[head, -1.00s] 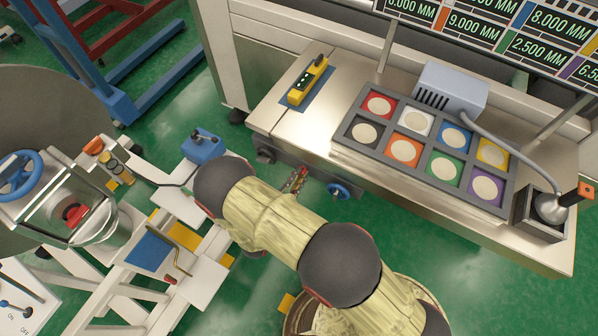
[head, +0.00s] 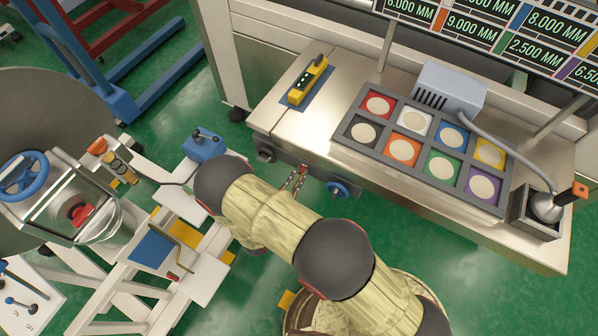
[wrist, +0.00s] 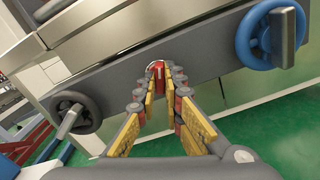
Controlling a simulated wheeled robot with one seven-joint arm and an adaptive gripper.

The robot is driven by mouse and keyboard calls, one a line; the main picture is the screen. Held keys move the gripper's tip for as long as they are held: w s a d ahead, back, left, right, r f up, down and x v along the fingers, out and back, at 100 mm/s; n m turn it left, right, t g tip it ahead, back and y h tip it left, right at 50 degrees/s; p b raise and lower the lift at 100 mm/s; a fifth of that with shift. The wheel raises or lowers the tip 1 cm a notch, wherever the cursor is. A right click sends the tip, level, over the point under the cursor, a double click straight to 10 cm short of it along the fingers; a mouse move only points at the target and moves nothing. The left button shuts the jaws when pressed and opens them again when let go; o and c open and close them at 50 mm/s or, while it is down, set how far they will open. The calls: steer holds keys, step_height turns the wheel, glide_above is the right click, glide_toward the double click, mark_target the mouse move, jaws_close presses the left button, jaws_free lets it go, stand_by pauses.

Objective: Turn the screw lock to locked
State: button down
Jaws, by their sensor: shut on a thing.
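The screw lock shows in the wrist view as a small red piece (wrist: 158,67) on the dark front rail, between a black handwheel and a blue handwheel. My gripper (wrist: 159,77) reaches straight at it, with its fingertips shut on its sides. The fingers cover much of the lock, so its turn position and any locked mark cannot be read. In the head view my gripper (head: 298,178) is small and partly hidden behind my arm at the front of the steel table. The lock cannot be told apart from the fingers there.
The blue handwheel (wrist: 271,34) is close on the right and the black handwheel (wrist: 75,114) on the left. A white frame with machinery stands at left.

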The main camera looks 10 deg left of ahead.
steer(key=shift+d, duration=0.1)
steer(key=n+p, duration=0.1)
steer(key=n, duration=0.2)
steer(key=c, duration=1.8)
jaws_free()
steer(key=shift+c, duration=0.2)
